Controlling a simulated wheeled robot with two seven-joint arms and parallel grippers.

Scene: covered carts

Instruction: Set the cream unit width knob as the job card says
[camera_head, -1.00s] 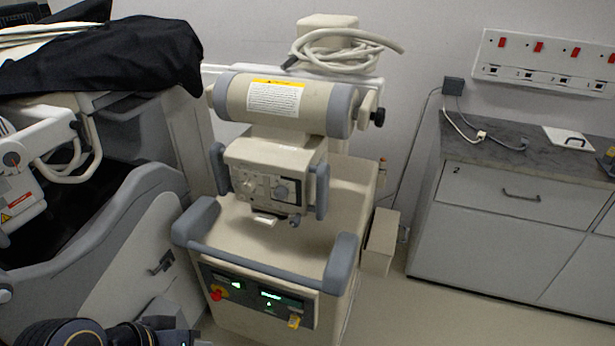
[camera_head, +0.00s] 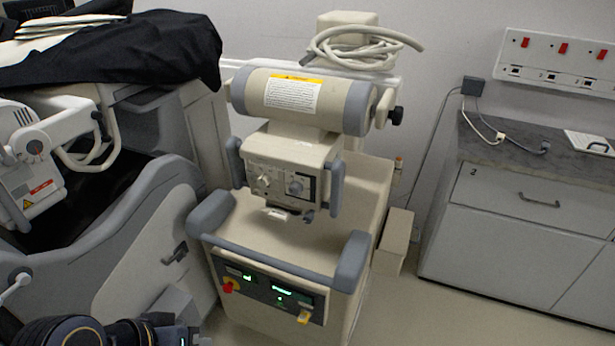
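The cream unit (camera_head: 372,190) stands in the middle, with grey bumpers and a cylindrical tube head on top. Its control box (camera_head: 287,158) faces me and carries two round knobs, a left knob (camera_head: 263,184) and a larger grey right knob (camera_head: 296,187). The lettering is too small to tell which one is width. A white label (camera_head: 291,95) with a yellow strip is on the cylinder; its text is unreadable. I cannot identify a job card. My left arm shows at the bottom left, with its gripper end (camera_head: 180,334) cut by the frame edge. My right gripper is out of view.
A lower panel (camera_head: 268,290) has lit green displays, a red knob and a yellow switch. A grey and white machine under black cloth (camera_head: 130,55) stands left. A counter with drawers (camera_head: 520,205) is at right.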

